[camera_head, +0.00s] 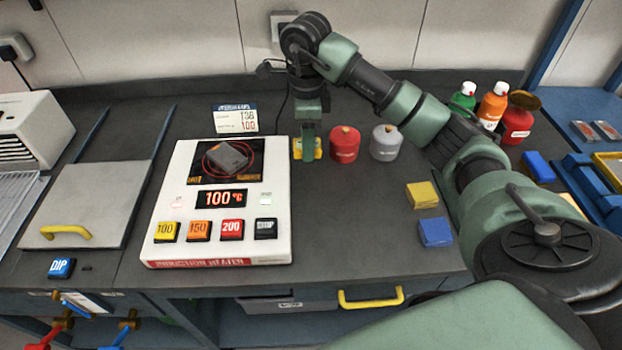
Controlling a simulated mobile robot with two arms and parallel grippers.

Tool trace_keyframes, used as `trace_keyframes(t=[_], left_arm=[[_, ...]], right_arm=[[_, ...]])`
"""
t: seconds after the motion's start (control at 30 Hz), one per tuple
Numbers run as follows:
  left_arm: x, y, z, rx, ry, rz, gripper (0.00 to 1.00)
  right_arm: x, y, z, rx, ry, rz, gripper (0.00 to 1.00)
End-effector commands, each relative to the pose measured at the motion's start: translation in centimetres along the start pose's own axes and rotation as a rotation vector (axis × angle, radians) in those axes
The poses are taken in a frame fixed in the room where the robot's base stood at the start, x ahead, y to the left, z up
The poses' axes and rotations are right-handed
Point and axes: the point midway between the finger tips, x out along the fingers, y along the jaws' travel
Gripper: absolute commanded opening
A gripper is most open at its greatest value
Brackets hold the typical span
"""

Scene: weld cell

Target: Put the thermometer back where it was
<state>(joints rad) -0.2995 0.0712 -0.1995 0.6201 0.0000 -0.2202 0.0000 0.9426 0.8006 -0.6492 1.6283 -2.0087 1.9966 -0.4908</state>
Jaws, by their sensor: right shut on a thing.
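My right gripper (308,146) points straight down at the back of the bench, just right of the induction heater (160,213). It is shut on a small yellow thing (318,153), which I take to be the thermometer. The fingers hide most of it, and I cannot tell whether it touches the bench. A grey metal block (228,157) sits on the heater's black plate, and the heater's display (221,198) reads 100 °C. My left gripper is not in view.
A red canister (344,144) and a grey canister (386,143) stand close right of the gripper. A small sign (236,119) stands behind the heater. Yellow (422,195) and blue (435,232) blocks lie near my right arm. The bench between heater and blocks is clear.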

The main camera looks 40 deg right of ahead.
Motion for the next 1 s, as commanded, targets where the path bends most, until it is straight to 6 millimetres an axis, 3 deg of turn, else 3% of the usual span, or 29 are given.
trace_keyframes(t=[0.2, 0.33, 0.8, 1.0], left_arm=[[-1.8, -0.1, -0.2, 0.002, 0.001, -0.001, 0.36], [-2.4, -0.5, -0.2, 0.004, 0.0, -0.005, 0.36], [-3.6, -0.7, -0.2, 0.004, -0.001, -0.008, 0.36], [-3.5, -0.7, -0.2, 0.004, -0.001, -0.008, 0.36]], right_arm=[[5.7, 0.1, -0.1, 0.002, 0.003, 0.005, 0.0], [8.2, 0.1, 0.0, 0.002, 0.001, 0.003, 0.0], [13.6, 0.0, 0.1, 0.002, -0.001, 0.001, 0.0], [13.9, -0.1, 0.0, 0.001, -0.001, -0.002, 0.0]])
